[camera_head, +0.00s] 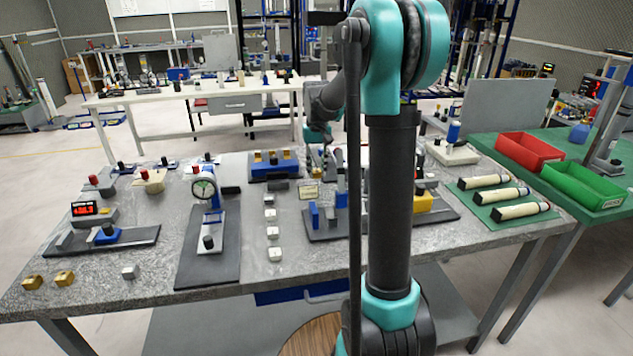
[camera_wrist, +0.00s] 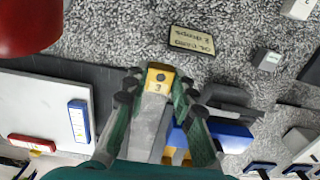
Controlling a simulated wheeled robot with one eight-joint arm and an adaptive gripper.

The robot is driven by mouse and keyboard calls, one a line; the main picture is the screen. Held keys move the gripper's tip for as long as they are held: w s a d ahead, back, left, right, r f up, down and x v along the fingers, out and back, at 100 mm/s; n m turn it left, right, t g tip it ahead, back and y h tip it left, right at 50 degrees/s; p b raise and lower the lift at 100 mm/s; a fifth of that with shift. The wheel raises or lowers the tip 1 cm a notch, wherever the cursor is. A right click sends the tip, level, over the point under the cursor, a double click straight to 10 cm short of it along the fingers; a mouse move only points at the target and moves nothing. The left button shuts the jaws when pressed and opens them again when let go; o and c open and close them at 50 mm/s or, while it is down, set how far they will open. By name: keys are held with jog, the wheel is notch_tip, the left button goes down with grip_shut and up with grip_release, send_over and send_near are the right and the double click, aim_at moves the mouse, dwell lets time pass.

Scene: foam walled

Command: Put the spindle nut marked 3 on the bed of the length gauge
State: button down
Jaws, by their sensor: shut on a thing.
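My gripper (camera_wrist: 157,85) is shut on a yellow, brass-like block, the spindle nut (camera_wrist: 159,77). A dark mark that looks like a 3 shows on its face in the wrist view. In the head view my gripper is small, beyond the middle of the table, and the nut cannot be made out there. What looks like the length gauge stands at the left of the table: a red-lit display (camera_head: 85,209) behind a long dark bed (camera_head: 140,236) with a blue part (camera_head: 106,234) on it. My gripper is well to the right of it.
Brass blocks (camera_head: 63,278) and a silver block (camera_head: 130,272) lie at the front left. A dial gauge (camera_head: 204,189) stands on a dark mat. A blue holder (camera_head: 273,165) and several pale blocks (camera_head: 273,232) sit mid-table. A sign (camera_wrist: 192,40) lies near my gripper.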

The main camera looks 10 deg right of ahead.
aim_at(317, 177)
jog(key=shift+f, duration=2.35)
jog(key=shift+f, duration=0.1)
jog(key=c, duration=1.3)
grip_release()
jog(key=shift+o, duration=0.2)
